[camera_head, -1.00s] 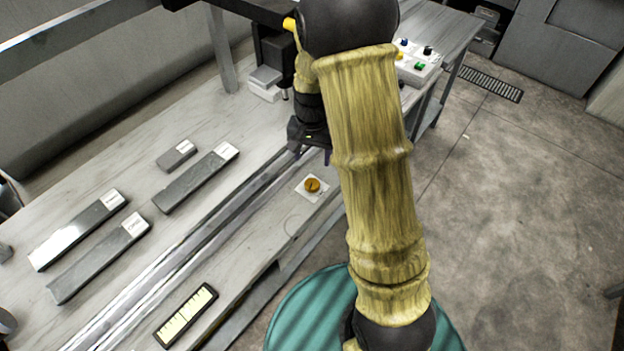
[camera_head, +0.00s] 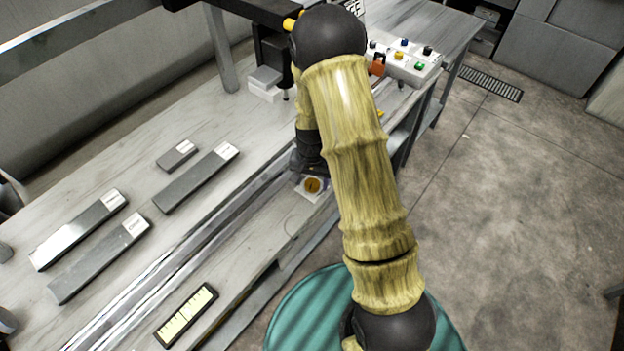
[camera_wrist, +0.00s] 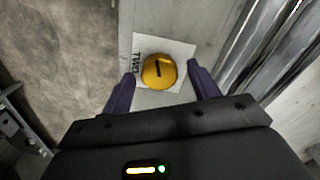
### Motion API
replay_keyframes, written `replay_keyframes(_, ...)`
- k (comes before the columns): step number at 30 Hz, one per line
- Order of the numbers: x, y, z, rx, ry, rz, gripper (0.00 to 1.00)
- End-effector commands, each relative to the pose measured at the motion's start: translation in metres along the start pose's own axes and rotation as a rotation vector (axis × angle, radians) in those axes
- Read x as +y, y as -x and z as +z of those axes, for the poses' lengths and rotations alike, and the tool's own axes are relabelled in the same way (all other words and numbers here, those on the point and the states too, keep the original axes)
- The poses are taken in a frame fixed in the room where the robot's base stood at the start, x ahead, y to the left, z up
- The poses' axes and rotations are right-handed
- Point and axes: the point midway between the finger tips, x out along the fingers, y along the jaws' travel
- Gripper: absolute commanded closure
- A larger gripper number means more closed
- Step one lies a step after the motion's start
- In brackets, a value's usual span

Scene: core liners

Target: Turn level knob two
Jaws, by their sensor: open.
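Level knob two is a round orange-yellow knob (camera_head: 312,186) on a small white plate at the front edge of the bench. In the wrist view the knob (camera_wrist: 159,71) has a dark pointer mark, and the plate (camera_wrist: 185,50) reads "TWO". My gripper (camera_wrist: 160,90) is open, with a purple finger on either side of the lower part of the plate. The knob shows just beyond and between the fingertips; I cannot tell how far above it they are. In the head view my gripper (camera_head: 308,165) is right behind the knob, its fingers mostly hidden.
A metal rail (camera_head: 190,245) runs along the bench beside the knob. Several grey bars, such as one long bar (camera_head: 195,178), lie on the bench to the left. A level vial (camera_head: 186,315) lies near the front. A button panel (camera_head: 410,62) stands at the back right.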

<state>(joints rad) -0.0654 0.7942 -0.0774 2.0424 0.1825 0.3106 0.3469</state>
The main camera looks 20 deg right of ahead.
Motion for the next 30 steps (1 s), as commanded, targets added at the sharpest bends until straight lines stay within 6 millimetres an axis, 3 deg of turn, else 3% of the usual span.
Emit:
replay_keyframes(1,0.0000,0.0001,0.0000,0.000,0.000,0.000,0.44)
replay_keyframes(7,-0.0001,0.0003,0.0000,0.000,0.000,0.000,0.83)
replay_keyframes(14,-0.0004,0.0013,0.0003,0.000,-0.053,0.000,0.84)
replay_keyframes(24,-0.0003,0.0019,0.0004,-0.001,-0.408,0.001,0.84)
replay_keyframes(30,-0.0004,0.0006,0.0001,0.000,-0.440,0.000,0.84)
